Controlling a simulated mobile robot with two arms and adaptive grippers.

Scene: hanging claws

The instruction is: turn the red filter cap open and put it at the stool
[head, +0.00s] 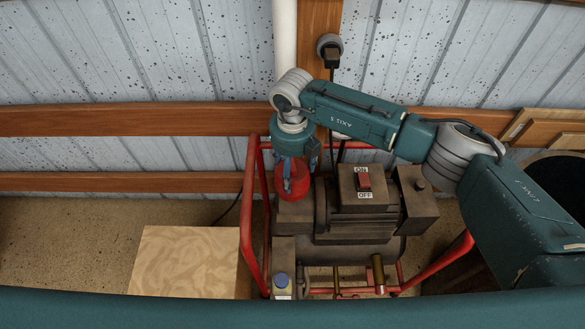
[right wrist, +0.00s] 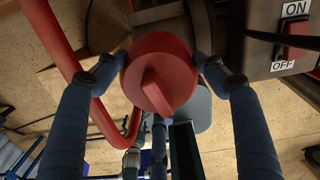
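The red filter cap (head: 294,181) sits at the left end of the machine, below my right gripper (head: 293,176). In the right wrist view the cap (right wrist: 160,75) is round with a raised bar across its face. The blue fingertips of my right gripper (right wrist: 160,72) press on its left and right sides. The cap is against the machine's dark body; the joint behind it is hidden. The stool (head: 185,262) has a square, pale wooden top, bare, left of the machine. Blue finger-like parts, seemingly my left gripper (right wrist: 146,145), show low in the right wrist view; their opening is unclear.
The machine's motor (head: 362,205) has a red ON/OFF switch (head: 364,182). A red tube frame (head: 248,215) stands between cap and stool. A corrugated wall with wooden rails (head: 130,119) is behind.

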